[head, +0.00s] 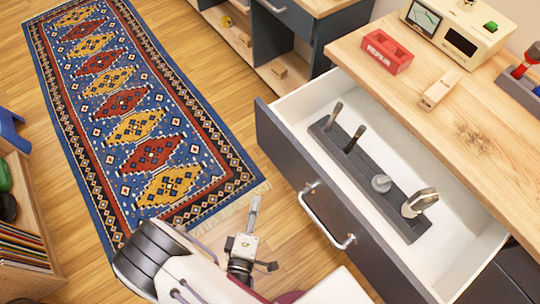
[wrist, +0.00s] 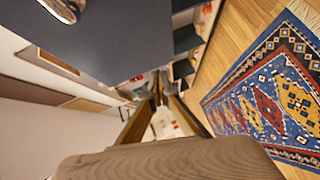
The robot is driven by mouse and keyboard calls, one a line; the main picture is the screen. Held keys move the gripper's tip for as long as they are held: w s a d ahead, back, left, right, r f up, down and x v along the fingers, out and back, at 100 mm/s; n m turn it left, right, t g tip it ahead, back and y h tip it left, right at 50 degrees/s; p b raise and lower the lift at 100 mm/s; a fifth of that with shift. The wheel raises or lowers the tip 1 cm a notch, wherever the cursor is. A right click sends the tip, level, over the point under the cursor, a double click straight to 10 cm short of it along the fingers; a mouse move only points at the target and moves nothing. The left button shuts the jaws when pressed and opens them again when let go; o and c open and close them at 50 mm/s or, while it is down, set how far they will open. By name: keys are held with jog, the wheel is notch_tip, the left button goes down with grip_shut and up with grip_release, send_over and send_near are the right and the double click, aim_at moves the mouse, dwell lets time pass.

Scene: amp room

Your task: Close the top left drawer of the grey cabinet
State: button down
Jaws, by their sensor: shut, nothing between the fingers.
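The top left drawer (head: 330,205) of the grey cabinet stands pulled out in the head view, with a dark front, white inside and a metal bar handle (head: 325,217). A grey rack (head: 371,181) with several tools lies in it. My gripper (head: 257,200) is shut and empty. In the head view it appears to the left of the drawer front, apart from the handle. In the wrist view the gripper (wrist: 158,88) points past a dark panel (wrist: 110,35), likely the drawer front, with part of a metal handle (wrist: 58,9) at the top edge.
The wooden worktop (head: 470,130) above holds a red box (head: 387,51), a wooden block (head: 440,88) and a cream device (head: 455,28). Another dark cabinet (head: 290,35) stands behind. A patterned rug (head: 135,115) covers open floor at left.

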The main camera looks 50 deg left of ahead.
jog(key=r, duration=0.1)
jog(key=r+n+y, duration=0.1)
jog(key=r, duration=0.1)
jog(key=a+r+n+t, duration=0.1)
jog(key=shift+s+r+y, duration=0.15)
jog(key=shift+r+y, duration=0.1)
jog(key=shift+y, duration=0.15)
jog(key=shift+a, duration=0.1)
send_near(273, 145)
jog(key=shift+x, duration=2.95)
jog(key=shift+f, duration=0.1)
jog(key=w, duration=2.9)
jog(key=shift+w, duration=0.35)
